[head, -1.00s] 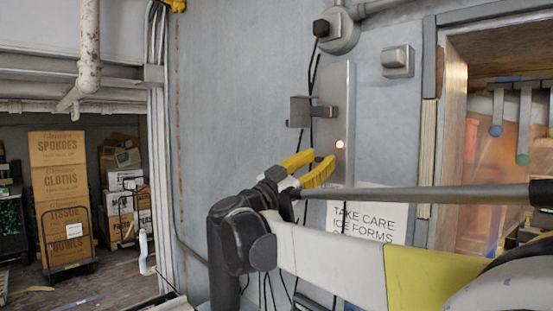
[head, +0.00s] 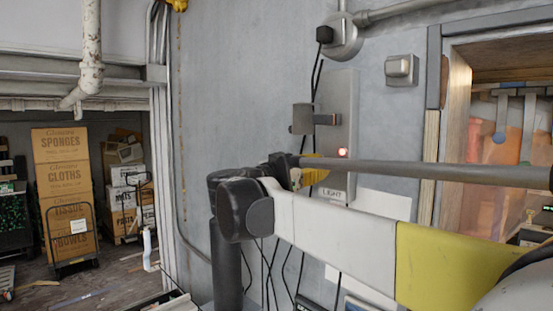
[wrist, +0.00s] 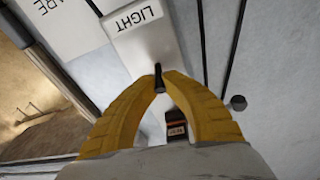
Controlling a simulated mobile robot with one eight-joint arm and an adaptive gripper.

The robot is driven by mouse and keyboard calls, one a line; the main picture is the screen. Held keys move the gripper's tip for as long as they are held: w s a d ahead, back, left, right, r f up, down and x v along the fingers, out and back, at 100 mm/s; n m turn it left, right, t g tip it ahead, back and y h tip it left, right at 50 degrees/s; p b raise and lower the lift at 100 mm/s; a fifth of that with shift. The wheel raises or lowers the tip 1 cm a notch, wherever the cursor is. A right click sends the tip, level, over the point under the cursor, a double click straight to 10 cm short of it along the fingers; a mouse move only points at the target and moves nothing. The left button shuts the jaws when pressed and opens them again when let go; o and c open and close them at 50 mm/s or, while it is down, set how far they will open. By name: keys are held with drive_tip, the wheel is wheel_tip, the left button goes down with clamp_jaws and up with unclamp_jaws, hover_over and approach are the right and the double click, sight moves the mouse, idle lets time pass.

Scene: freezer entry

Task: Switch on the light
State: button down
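The light switch panel (head: 337,112) is a tall grey plate on the wall, with a lit red lamp (head: 343,152) and a LIGHT label (head: 333,194) below it. In the wrist view the label (wrist: 133,18) appears upside down, and a thin dark lever (wrist: 158,76) stands out just below it. My gripper (wrist: 161,76) has its yellow fingertips close together on either side of this lever. I cannot tell whether they press on it. In the head view, my arm hides most of the gripper (head: 312,172) and the lever.
A grey box with a lever arm (head: 303,118) sticks out from the panel's left side. A small grey wall box (head: 401,70) is at upper right. Dark cables hang near the panel. Stacked cartons (head: 62,180) on a trolley stand far left. A framed opening (head: 500,120) is at right.

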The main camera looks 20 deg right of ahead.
drive_tip(key=shift+r, duration=0.1)
drive_tip(key=c, duration=1.5)
unclamp_jaws()
drive_tip(key=shift+a, duration=0.1)
drive_tip(key=v, duration=1.2)
